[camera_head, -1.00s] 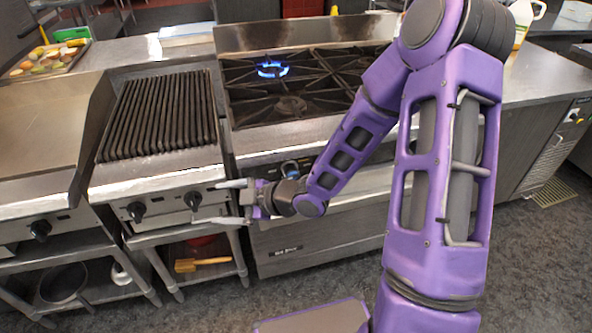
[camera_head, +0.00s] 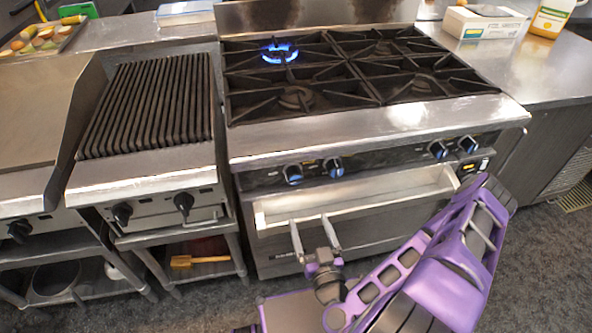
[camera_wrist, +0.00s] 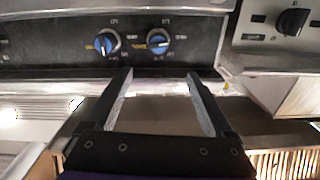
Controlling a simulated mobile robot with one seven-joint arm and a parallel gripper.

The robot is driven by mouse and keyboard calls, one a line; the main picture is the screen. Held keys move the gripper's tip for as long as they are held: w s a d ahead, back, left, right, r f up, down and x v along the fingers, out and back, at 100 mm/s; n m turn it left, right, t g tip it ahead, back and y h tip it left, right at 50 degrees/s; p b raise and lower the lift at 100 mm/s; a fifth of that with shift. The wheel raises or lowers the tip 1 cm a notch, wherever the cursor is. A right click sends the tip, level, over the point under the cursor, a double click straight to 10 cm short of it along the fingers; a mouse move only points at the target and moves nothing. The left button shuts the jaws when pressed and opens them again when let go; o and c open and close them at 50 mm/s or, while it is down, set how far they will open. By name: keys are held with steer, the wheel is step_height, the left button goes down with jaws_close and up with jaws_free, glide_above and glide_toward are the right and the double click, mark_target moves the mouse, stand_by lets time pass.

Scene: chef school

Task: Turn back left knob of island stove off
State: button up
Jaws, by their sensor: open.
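The island stove (camera_head: 380,135) has a lit blue flame (camera_head: 281,54) on its back left burner. Its front panel carries a left pair of blue-marked knobs, the outer left knob (camera_head: 292,173) and the inner left knob (camera_head: 333,167). The wrist view appears turned over: the outer left knob (camera_wrist: 158,42) is on the right there, and the inner left knob (camera_wrist: 107,42) beside it. I cannot tell from the labels which serves the back left burner. My gripper (camera_head: 312,220) is open and empty, below and in front of this pair, touching neither. The wrist view shows its fingers (camera_wrist: 158,76) spread.
Two more stove knobs (camera_head: 453,147) are at the panel's right. A grill (camera_head: 150,110) with black knobs (camera_head: 153,206) adjoins on the left. A metal ledge (camera_head: 360,200) runs below the stove knobs. A white box (camera_head: 484,22) and jug (camera_head: 552,18) stand on the right counter.

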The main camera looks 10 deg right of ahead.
mark_target(297, 181)
steer(key=w, duration=1.7)
steer(key=shift+w+d+f, duration=0.1)
steer(key=shift+c, duration=0.3)
steer(key=c, duration=1.3)
